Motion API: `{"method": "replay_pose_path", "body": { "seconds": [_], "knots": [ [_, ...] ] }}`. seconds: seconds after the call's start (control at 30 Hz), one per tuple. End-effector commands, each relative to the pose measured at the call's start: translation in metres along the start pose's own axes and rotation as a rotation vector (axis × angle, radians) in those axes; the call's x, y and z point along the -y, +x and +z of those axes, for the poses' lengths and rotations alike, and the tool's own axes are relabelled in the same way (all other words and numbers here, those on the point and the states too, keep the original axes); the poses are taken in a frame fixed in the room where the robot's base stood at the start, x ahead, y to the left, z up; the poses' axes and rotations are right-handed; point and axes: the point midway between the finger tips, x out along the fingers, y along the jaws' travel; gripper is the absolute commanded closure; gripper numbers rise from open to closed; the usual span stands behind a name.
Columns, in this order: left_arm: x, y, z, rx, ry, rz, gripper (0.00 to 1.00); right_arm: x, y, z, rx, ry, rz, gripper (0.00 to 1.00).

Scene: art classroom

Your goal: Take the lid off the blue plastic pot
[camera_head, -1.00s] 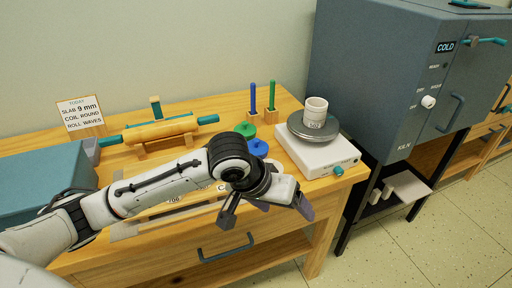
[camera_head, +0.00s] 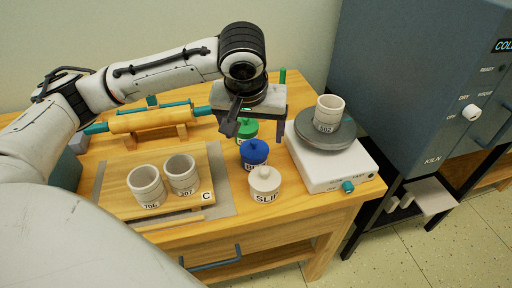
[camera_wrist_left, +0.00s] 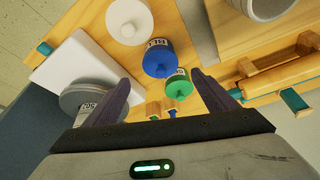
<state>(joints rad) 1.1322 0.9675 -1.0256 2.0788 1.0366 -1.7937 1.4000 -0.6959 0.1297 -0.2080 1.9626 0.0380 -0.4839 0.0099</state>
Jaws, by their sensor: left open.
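The blue pot (camera_head: 254,153) stands on the wooden table, with its blue knobbed lid on top. It also shows in the wrist view (camera_wrist_left: 157,57), its label partly visible. A green-lidded pot (camera_head: 245,130) stands just behind it and a white pot marked SLIP (camera_head: 265,186) just in front. My left gripper (camera_head: 257,122) is open and empty above the table, over the area of the green pot and behind the blue pot. In the wrist view the open fingers (camera_wrist_left: 165,98) are apart, with the blue lid beyond them. My right gripper is not in view.
A white wheel unit (camera_head: 330,166) with a cup (camera_head: 328,113) stands right of the pots. Left are two cups (camera_head: 147,187) on a board, and a rolling pin (camera_head: 150,121) behind. The grey kiln (camera_head: 430,80) stands at the right.

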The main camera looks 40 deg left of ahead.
Motion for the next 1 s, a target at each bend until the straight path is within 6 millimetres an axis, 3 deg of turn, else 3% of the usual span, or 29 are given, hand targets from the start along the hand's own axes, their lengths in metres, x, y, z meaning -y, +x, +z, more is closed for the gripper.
{"method": "replay_pose_path", "body": {
  "seconds": [0.4,0.7,0.97,1.0],
  "knots": [
    [0.003,0.051,0.001,0.001,0.000,0.001,0.21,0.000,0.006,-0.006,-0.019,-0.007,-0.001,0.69],
    [0.002,0.055,0.001,-0.001,0.002,0.002,0.21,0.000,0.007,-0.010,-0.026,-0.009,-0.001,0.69],
    [0.002,0.055,0.001,-0.001,0.001,0.002,0.65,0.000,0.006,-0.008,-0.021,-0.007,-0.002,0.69],
    [0.002,0.055,0.001,-0.001,0.001,0.002,0.65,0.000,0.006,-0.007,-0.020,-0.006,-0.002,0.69]
  ]
}}
